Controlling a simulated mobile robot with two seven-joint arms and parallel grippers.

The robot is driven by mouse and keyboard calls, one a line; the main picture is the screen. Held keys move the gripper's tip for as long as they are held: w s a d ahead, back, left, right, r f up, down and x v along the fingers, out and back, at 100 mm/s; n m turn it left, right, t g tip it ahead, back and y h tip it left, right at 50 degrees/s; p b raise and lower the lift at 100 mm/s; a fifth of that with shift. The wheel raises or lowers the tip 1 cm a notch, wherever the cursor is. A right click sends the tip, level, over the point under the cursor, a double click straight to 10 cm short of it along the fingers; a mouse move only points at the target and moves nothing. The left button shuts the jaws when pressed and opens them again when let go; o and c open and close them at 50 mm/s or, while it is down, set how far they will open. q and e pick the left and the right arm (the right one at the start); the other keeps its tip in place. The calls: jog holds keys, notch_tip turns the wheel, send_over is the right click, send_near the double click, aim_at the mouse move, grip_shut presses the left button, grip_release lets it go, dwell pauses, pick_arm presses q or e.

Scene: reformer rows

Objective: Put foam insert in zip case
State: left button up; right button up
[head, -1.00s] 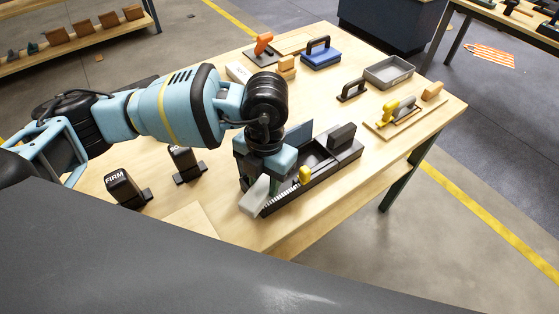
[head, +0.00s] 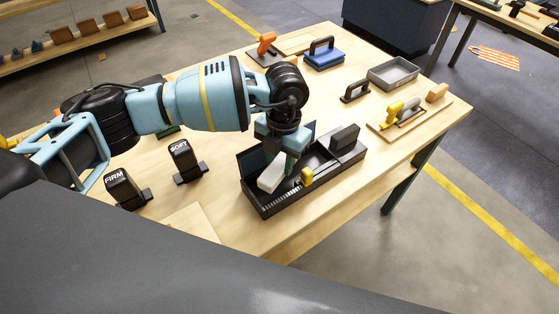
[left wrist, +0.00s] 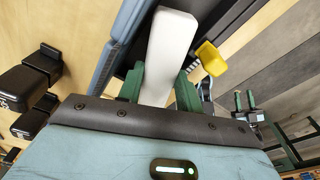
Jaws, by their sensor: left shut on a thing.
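My left gripper (head: 290,163) is shut on the foam insert, a pale grey-white block (head: 270,178). The insert tilts, its free end slanting down to the left over the near-left part of the zip case (head: 268,208). The case is a long dark tray with a raised lid behind and zipper teeth along its front edge. I cannot tell whether the insert touches the case floor. In the left wrist view the insert (left wrist: 171,42) runs out from between the green fingers. My right gripper (left wrist: 245,102) appears small at the right there, its two fingers apart and empty.
A yellow tab (head: 307,176) stands at the case's front edge, close to my left fingers. A dark block (head: 344,138) sits at the case's right end. Black FIRM (head: 121,186) and SOFT (head: 183,158) blocks stand left. A grey tray (head: 392,73) lies farther back.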

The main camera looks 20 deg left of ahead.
aim_at(283, 160)
pick_arm(q)
jog(key=shift+f, duration=0.4)
jog(key=shift+f, duration=0.6)
jog(key=o, duration=1)
jog(key=shift+o, duration=0.2)
notch_tip(283, 160, up, 13)
jog(key=w, duration=0.1)
jog(key=shift+d, duration=0.2)
jog(key=shift+w+r, duration=0.1)
